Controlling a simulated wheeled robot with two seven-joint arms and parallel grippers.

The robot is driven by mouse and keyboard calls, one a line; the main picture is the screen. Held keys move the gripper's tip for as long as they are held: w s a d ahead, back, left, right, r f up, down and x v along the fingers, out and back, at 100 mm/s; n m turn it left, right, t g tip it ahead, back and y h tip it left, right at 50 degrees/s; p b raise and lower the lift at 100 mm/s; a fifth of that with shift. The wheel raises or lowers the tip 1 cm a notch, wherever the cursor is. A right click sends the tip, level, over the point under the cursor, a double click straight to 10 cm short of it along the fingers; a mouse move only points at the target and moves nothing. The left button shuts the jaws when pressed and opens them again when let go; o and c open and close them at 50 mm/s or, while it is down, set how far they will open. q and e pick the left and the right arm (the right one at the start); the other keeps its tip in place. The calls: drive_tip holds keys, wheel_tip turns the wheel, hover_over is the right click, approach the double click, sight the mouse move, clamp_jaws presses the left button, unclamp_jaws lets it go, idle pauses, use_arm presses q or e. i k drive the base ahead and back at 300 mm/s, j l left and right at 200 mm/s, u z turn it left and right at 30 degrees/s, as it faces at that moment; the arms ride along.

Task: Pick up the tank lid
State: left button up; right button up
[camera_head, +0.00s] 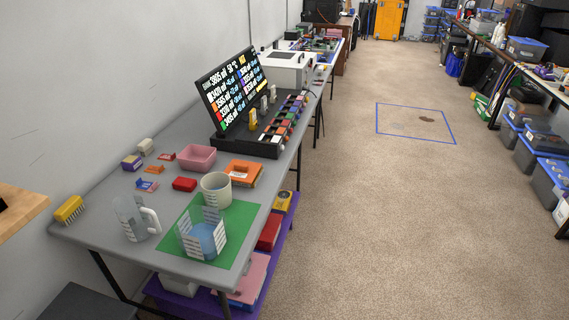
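I cannot single out a tank lid for certain. On the near end of the grey table (95,225), a clear open-topped container (188,243) with blue inside stands on a green mat (228,258). A beige cylindrical cup (211,193) stands just behind it, at the mat's far edge. A translucent pitcher with a handle (132,222) stands to the left of the mat. Neither of my grippers is in view.
A pink bin (197,157), orange box (242,173), red block (184,184) and yellow brush (69,209) lie on the table. A black display (232,95) stands behind them. Boxes fill the purple lower shelf (160,292).

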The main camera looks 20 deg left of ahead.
sight(242, 172)
drive_tip(key=i+l+z, duration=0.15)
drive_tip(key=i, duration=0.25)
drive_tip(key=i+l+z, duration=0.15)
drive_tip(key=i+l, duration=0.15)
drive_tip(key=i+l+z, duration=0.15)
drive_tip(key=i, duration=0.35)
drive_tip(key=i+u, duration=0.35)
drive_tip(key=i+l+u, duration=0.1)
drive_tip(key=i+u, duration=0.3)
drive_tip(key=i+l+u, duration=0.15)
drive_tip(key=u, duration=0.2)
drive_tip(key=i+l+u, duration=0.1)
drive_tip(key=i+u, duration=0.15)
drive_tip(key=u, duration=0.15)
drive_tip(key=i+l+u, duration=0.2)
drive_tip(key=u, duration=0.2)
drive_tip(key=i+l+u, duration=0.15)
drive_tip(key=u, duration=0.25)
drive_tip(key=i+l+u, duration=0.15)
drive_tip(key=l+u, duration=0.2)
drive_tip(key=i+l+u, duration=0.1)
drive_tip(key=l+u, duration=0.85)
drive_tip(key=l, duration=0.25)
